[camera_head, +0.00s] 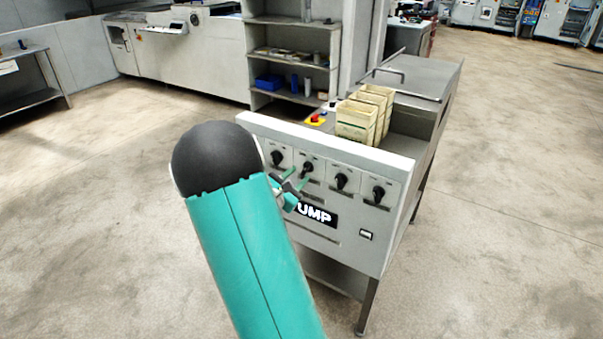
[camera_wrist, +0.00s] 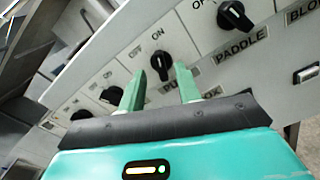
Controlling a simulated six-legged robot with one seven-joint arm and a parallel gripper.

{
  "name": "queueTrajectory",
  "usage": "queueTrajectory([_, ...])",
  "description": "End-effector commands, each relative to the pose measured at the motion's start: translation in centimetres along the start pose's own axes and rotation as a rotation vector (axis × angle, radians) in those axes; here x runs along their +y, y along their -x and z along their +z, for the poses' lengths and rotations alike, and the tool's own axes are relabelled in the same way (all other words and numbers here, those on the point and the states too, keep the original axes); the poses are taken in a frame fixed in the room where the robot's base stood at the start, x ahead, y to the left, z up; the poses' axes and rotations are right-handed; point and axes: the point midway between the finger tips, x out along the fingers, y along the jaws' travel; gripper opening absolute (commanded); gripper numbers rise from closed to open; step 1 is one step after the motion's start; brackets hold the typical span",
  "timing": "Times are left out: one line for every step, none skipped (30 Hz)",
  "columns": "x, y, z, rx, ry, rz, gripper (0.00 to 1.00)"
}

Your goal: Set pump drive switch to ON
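The pump drive switch is a black rotary knob (camera_wrist: 160,62) on a pale panel with OFF and ON printed above it. In the wrist view its label is partly hidden by a finger and reads "PU". My gripper (camera_wrist: 162,76) is open, its two green fingertips just below the knob in the picture, one to each side. I cannot tell whether they touch it. The knob's pointer looks roughly upright in this tilted view, near the ON side. In the head view my gripper (camera_head: 293,182) is in front of the row of knobs, partly hidden by my arm.
The PADDLE knob (camera_wrist: 235,15) is to the right, with other knobs (camera_wrist: 112,95) to the left. A rocker switch (camera_wrist: 306,74) is on the same panel. The machine (camera_head: 405,168) carries cream bins (camera_head: 356,121) and a red and yellow button (camera_head: 315,118). Floor around it is clear.

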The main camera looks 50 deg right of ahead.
Motion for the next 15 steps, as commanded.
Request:
queueTrajectory([0.2,1.3,-0.1,0.004,0.0,0.004,0.34])
queueTrajectory([0.2,2.0,0.0,0.002,0.0,0.004,0.34])
queueTrajectory([0.1,2.9,0.0,0.003,0.0,0.004,0.34])
queueTrajectory([0.2,3.6,0.0,0.003,-0.001,0.005,0.34])
queueTrajectory([0.1,4.2,0.0,0.002,0.0,0.004,0.34])
queueTrajectory([0.1,5.1,0.0,0.002,0.0,0.004,0.34])
queueTrajectory([0.1,5.8,0.0,0.003,0.0,0.004,0.34])
queueTrajectory([0.1,6.4,0.0,0.002,0.0,0.003,0.34])
queueTrajectory([0.2,7.2,0.0,0.002,-0.001,0.005,0.34])
queueTrajectory([0.1,7.8,0.0,0.002,-0.001,0.004,0.34])
queueTrajectory([0.1,8.3,0.0,0.002,0.0,0.003,0.34])
queueTrajectory([0.1,8.8,0.0,0.001,0.0,0.004,0.34])
queueTrajectory([0.1,9.2,0.0,0.001,-0.001,0.003,0.34])
queueTrajectory([0.1,9.5,0.0,0.001,-0.001,0.002,0.34])
queueTrajectory([0.1,9.9,0.0,0.001,-0.001,0.001,0.34])
